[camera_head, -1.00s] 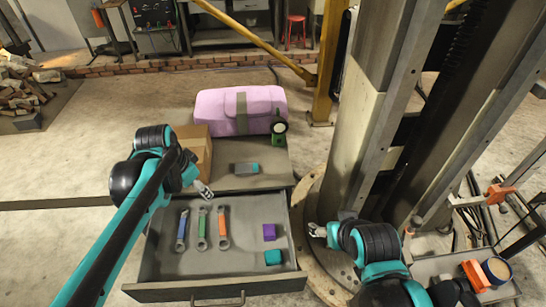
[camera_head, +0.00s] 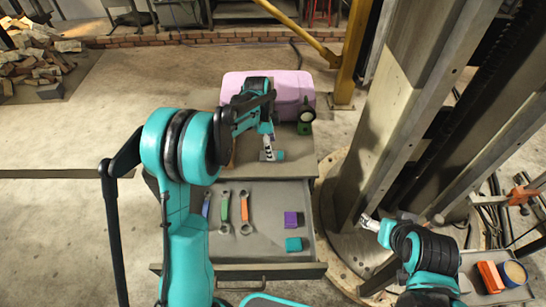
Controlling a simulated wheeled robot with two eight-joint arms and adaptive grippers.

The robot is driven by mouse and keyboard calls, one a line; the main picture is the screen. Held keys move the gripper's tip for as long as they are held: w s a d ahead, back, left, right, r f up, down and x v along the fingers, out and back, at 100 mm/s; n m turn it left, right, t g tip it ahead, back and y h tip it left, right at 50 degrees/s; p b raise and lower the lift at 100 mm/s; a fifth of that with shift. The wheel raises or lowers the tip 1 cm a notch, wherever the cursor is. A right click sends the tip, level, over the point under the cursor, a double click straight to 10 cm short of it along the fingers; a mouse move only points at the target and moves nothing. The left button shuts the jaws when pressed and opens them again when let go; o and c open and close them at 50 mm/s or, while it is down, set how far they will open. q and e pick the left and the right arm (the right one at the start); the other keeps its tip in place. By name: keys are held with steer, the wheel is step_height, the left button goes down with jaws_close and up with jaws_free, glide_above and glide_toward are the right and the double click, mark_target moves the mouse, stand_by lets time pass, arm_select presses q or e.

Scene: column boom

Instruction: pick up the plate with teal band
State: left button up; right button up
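The plate with teal band (camera_head: 279,155) lies on the cabinet top behind the open drawer. It is a small dark grey block with a teal end, partly covered by my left gripper. My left gripper (camera_head: 268,153) points down over the plate from the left arm. I cannot tell whether its fingers touch the plate or how far apart they are. My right gripper (camera_head: 367,221) is to the right of the drawer, near the column's foot, away from the plate. Its fingers are too small to read.
The open drawer (camera_head: 265,215) holds several wrenches (camera_head: 244,212), a purple block (camera_head: 291,219) and a teal block (camera_head: 294,244). A pink bag (camera_head: 292,86) and a green-based round item (camera_head: 305,118) stand behind the plate. The steel column (camera_head: 385,120) rises at right. My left arm hides the box.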

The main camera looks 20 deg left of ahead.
mark_target(278, 155)
arm_select(q)
step_height(278, 155, down, 4)
steer(key=shift+r+b, duration=0.1)
steer(key=shift+b, duration=0.2)
jaws_close()
steer(key=shift+r, duration=0.1)
